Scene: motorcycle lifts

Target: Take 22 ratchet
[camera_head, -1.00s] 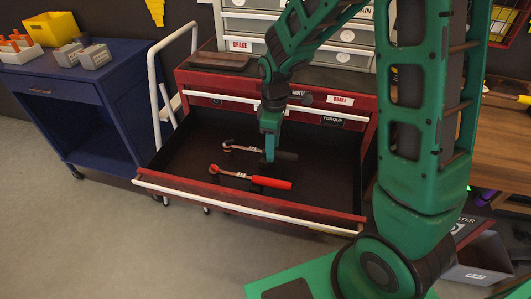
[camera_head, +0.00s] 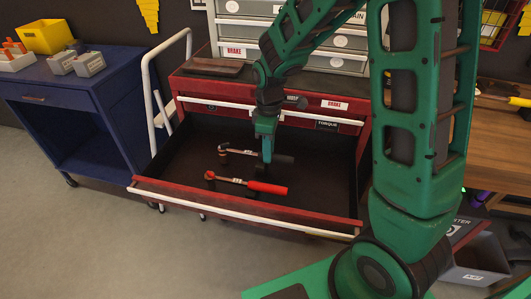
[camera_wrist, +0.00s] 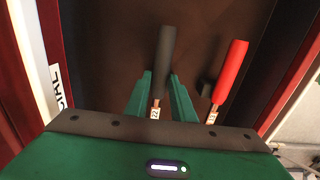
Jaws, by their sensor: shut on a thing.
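The 22 ratchet (camera_head: 240,152) has a black handle and a metal shaft, and lies in the open drawer (camera_head: 180,165). In the wrist view its black handle (camera_wrist: 165,50) and a tag reading 22 show between the green fingers. My gripper (camera_head: 266,160) points down into the drawer. In the wrist view my gripper (camera_wrist: 161,78) is shut on the 22 ratchet near the handle's lower end. The ratchet appears still low at the drawer floor; I cannot tell if it touches.
A red-handled ratchet (camera_head: 266,187) lies nearer the drawer's front, close beside my gripper, and also shows in the wrist view (camera_wrist: 231,70). The red drawer front with its white handle (camera_head: 240,216) bounds the near side. A blue cabinet (camera_head: 75,100) stands at left.

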